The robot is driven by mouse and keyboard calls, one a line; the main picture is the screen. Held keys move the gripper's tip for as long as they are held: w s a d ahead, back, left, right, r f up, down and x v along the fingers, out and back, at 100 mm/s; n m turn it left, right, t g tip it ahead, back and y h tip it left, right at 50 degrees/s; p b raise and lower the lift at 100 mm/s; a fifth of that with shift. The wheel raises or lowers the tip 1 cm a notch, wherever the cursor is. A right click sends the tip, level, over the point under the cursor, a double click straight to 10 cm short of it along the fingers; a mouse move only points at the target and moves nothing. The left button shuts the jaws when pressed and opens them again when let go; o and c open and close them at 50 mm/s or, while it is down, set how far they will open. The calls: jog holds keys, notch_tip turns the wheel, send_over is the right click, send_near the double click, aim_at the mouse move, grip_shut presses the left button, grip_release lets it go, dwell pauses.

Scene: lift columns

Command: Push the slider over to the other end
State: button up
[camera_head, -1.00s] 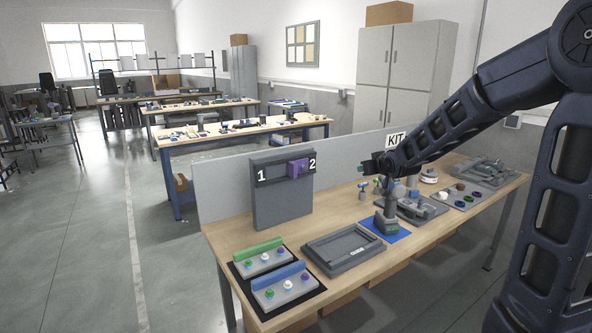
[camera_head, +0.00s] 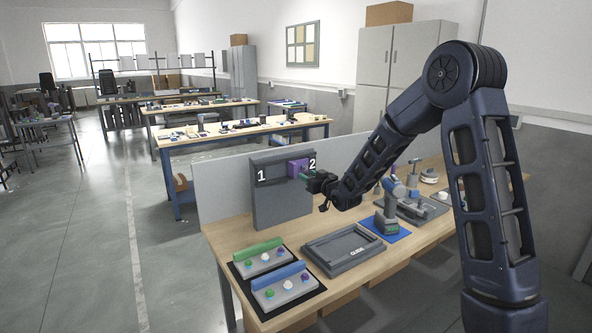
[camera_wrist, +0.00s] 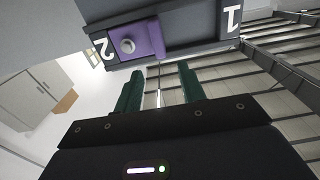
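The purple slider (camera_head: 296,168) sits in the dark slot of an upright grey panel (camera_head: 283,206), near the end marked 2. The end marked 1 is at the left in the head view. In the wrist view the slider (camera_wrist: 138,42) shows a round grey knob, close to the 2 and away from the 1. My gripper (camera_head: 312,176) is just right of the slider in the head view. In the wrist view my gripper (camera_wrist: 158,80) has its two green fingers apart with nothing between them. The fingertips point towards the slider; I cannot tell whether they touch it.
On the workbench are a guide tray (camera_head: 350,249), two button blocks (camera_head: 284,291), and a drill-like tool (camera_head: 387,215) on a blue mat. A low grey partition (camera_head: 228,190) stands behind the panel. The bench just before the panel is clear.

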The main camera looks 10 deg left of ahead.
aim_at(295, 168)
jog(key=x, duration=0.9)
jog(key=shift+w+a, duration=0.2)
grip_shut()
